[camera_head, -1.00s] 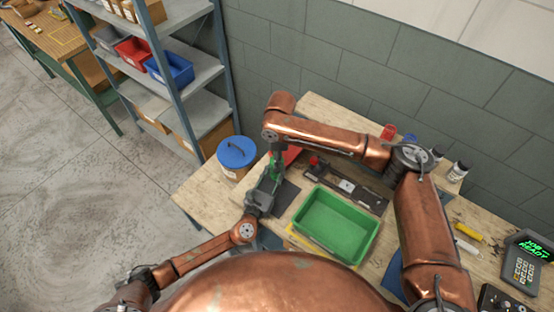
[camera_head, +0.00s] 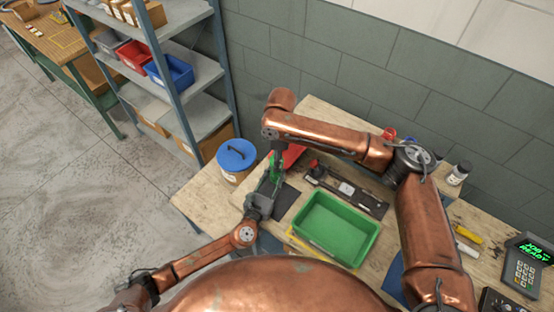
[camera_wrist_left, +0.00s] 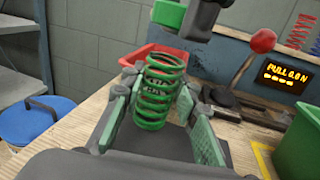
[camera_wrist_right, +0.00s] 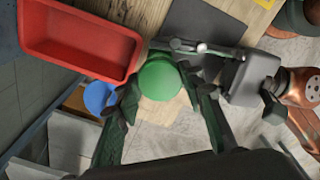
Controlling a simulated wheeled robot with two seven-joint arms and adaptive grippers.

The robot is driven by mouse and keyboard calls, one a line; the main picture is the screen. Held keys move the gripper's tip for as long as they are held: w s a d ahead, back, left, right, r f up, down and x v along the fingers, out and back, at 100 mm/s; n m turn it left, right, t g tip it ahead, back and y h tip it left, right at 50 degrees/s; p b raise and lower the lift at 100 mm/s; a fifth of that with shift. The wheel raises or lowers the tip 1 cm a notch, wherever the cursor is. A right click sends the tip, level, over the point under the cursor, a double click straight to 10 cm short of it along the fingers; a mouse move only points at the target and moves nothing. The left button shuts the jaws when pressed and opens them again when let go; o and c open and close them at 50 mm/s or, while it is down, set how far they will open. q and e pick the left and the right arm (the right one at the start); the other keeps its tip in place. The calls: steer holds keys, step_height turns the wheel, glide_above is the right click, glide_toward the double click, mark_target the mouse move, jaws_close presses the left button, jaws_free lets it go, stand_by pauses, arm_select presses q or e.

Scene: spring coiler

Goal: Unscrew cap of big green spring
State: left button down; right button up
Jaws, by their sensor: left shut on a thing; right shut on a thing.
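The big green spring (camera_wrist_left: 155,95) stands upright in the left wrist view, between the pads of my left gripper (camera_wrist_left: 160,88), which is shut on it. Its top coil is open to view. The round green cap (camera_wrist_right: 158,80) lies between the fingers of my right gripper (camera_wrist_right: 159,90), which is shut on it. In the left wrist view the cap (camera_wrist_left: 168,14) hangs above the spring with a visible gap. In the head view both grippers meet at the table's left part, with the spring (camera_head: 276,172) small and partly hidden.
A red tray (camera_wrist_right: 78,45) lies close behind the spring. A green bin (camera_head: 335,228) stands to its right, and a lever device (camera_head: 347,188) lies behind the bin. A blue-lidded bucket (camera_head: 237,153) stands at the left. A grey mat lies under the spring.

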step_height(320, 180, up, 4)
steer(key=shift+d+f, duration=0.1)
steer(key=shift+f, duration=0.1)
arm_select(q)
steer(key=c, duration=1.4)
jaws_free()
